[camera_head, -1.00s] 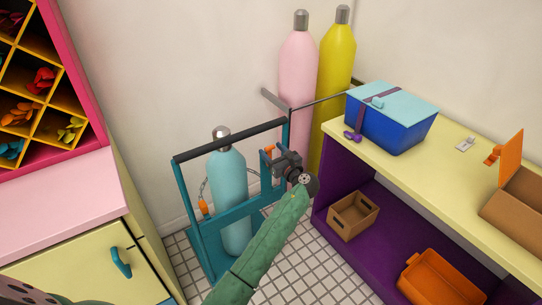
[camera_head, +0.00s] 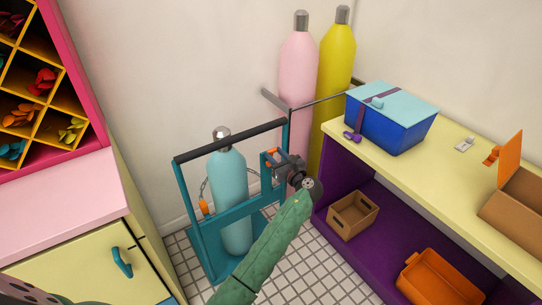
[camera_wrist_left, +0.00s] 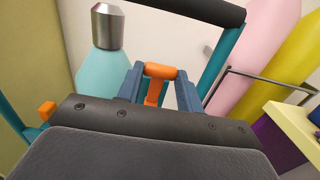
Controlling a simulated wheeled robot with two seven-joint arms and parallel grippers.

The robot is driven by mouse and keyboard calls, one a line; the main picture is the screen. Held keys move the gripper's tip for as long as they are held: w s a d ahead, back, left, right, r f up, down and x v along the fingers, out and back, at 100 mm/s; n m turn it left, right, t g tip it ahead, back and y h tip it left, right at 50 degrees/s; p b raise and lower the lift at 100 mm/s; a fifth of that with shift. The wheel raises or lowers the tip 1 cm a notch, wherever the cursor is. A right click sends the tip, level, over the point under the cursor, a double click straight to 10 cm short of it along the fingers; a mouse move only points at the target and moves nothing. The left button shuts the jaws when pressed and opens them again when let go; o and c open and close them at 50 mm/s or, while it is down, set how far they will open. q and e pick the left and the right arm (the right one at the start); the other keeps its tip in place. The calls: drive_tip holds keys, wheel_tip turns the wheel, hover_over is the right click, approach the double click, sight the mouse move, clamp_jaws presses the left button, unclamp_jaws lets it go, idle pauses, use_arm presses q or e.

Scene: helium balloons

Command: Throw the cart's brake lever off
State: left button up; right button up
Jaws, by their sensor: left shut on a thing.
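The teal cart (camera_head: 203,247) stands on the tiled floor, with a black push bar (camera_head: 230,141) across its top and a light-blue gas cylinder (camera_head: 229,175) in it. The orange brake lever (camera_head: 271,152) is at the cart's right upright. My left gripper (camera_head: 276,162) is at the lever; its jaws hide part of it. In the left wrist view, the lever's orange grip (camera_wrist_left: 161,72) and stem show between the two blue-grey fingers, which are shut on it. The cylinder's metal cap (camera_wrist_left: 107,27) is beside them. My right gripper is not in view.
Pink (camera_head: 298,70) and yellow (camera_head: 338,55) cylinders stand against the wall behind a metal rail. The yellow-topped bench (camera_head: 446,168) on the right holds a blue box (camera_head: 388,125) and a cardboard box (camera_head: 515,205). A pink-topped cabinet (camera_head: 65,205) is at left.

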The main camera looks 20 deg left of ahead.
use_arm(q)
drive_tip(key=shift+s+d+f, duration=0.1)
drive_tip(key=shift+d, duration=0.05)
drive_tip(key=shift+s+d+f, duration=0.3)
drive_tip(key=shift+s+d, duration=0.2)
drive_tip(key=shift+d, duration=0.1)
drive_tip(key=shift+d+p, duration=0.1)
drive_tip(key=shift+p, duration=0.2)
drive_tip(key=shift+s+d+f, duration=0.2)
drive_tip(key=shift+f, duration=0.05)
drive_tip(key=shift+s+d+f, duration=0.25)
drive_tip(key=shift+s+d, duration=0.05)
drive_tip(key=shift+d, duration=0.05)
drive_tip(key=shift+f, duration=0.1)
idle(0.3)
drive_tip(key=shift+s+d+f, duration=0.4)
drive_tip(key=shift+d+f, duration=0.15)
drive_tip(key=shift+f, duration=0.1)
